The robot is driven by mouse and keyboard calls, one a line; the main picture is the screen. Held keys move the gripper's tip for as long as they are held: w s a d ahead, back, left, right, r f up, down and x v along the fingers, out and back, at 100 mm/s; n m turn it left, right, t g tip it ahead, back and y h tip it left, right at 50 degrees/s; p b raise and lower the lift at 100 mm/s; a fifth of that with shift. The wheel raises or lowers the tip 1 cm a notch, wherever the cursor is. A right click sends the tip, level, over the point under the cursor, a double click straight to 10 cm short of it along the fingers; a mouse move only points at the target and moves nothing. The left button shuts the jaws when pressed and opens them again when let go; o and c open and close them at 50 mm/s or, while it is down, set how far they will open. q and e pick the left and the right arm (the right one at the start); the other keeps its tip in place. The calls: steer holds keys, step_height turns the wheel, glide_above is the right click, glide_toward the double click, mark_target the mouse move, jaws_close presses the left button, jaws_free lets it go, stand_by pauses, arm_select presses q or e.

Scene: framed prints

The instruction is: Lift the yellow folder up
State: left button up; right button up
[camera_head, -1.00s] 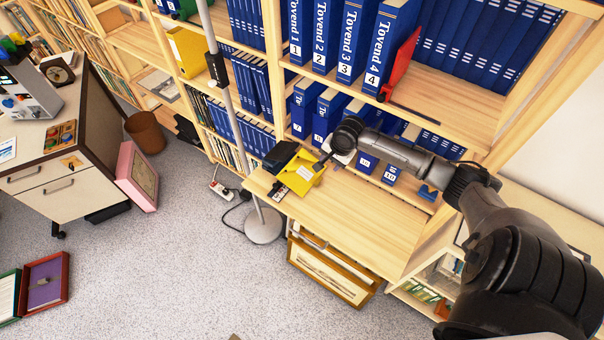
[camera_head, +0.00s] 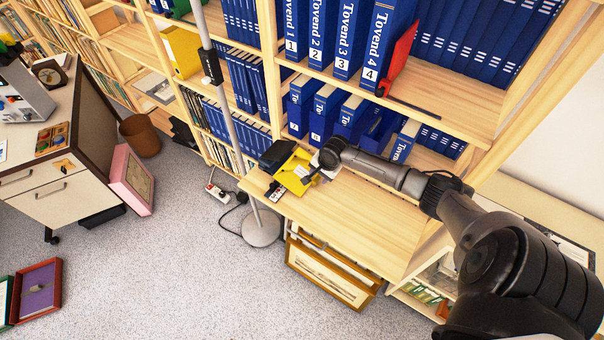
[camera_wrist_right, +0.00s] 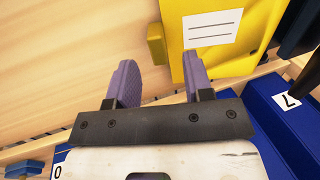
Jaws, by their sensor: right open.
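A yellow folder (camera_head: 293,174) with a white label is on the wooden ledge in front of the lower blue binders. My right gripper (camera_head: 316,172) is right beside it, at its right side in the head view. The right wrist view shows the folder (camera_wrist_right: 218,50) ahead and to the right. There my open gripper (camera_wrist_right: 162,80) has its right finger close to the folder's edge. A small yellow block on that edge lies ahead of the gap between the fingers. I cannot tell whether a finger touches the folder. My left gripper is not in view.
A second yellow binder (camera_head: 182,52) stands on a shelf further left. Blue binders (camera_head: 327,112) fill the shelves behind my arm. A black object (camera_head: 277,153) lies against the folder's left side. A lamp pole (camera_head: 230,118) rises to the left. The ledge (camera_head: 365,215) is clear on the right.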

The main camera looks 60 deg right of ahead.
mark_target(318, 178)
steer(key=shift+b+x, duration=0.35)
steer(key=shift+x, duration=1.25)
steer(key=shift+c, duration=0.2)
jaws_close()
